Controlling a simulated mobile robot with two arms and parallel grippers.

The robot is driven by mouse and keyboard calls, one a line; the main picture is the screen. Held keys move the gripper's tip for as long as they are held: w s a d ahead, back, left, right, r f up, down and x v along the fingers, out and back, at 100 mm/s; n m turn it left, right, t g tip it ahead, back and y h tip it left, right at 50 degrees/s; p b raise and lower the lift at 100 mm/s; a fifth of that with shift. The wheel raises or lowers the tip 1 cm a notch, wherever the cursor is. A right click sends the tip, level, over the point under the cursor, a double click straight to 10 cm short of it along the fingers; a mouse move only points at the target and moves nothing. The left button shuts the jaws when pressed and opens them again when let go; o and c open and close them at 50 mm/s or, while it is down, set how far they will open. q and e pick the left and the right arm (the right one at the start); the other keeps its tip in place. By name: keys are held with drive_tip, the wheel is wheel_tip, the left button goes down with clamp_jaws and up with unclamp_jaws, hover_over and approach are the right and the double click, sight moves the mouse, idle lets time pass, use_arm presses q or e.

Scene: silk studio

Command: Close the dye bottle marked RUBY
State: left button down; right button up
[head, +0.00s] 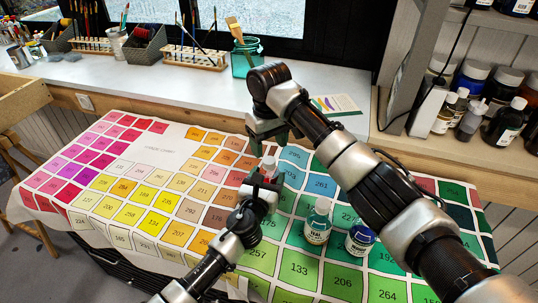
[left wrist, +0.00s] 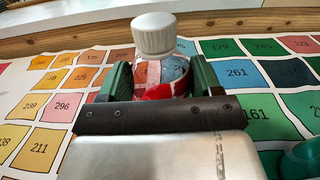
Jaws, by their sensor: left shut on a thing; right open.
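A clear bottle with red contents or label and a white ribbed cap (left wrist: 154,33) stands upright between my left gripper's green fingers. Its body (left wrist: 158,80) shows in the left wrist view; no RUBY lettering is readable. The cap sits on the neck; I cannot tell how tightly. In the head view, a small part of the bottle (head: 269,163) shows above my left gripper (head: 262,182), which is shut on it. My right gripper (head: 268,135) is open, just above and behind the bottle, apart from the cap as far as I can see.
A teal bottle (head: 318,222) and a blue bottle (head: 360,238) stand on the colour chart (head: 170,145) to the right. A windowsill counter (head: 165,88) with brush racks and a green jar (head: 246,58) runs behind. Shelves with dark bottles (head: 503,120) are at right.

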use_arm(q)
drive_tip(key=shift+c, duration=0.6)
unclamp_jaws()
use_arm(e)
wheel_tip(320, 180, up, 7)
use_arm(q)
drive_tip(key=shift+s, duration=0.1)
drive_tip(key=v, duration=1)
drive_tip(key=shift+s+a+p, duration=0.1)
drive_tip(key=shift+s+p, duration=0.25)
drive_tip(key=shift+p, duration=0.05)
use_arm(e)
drive_tip(key=shift+r, duration=0.45)
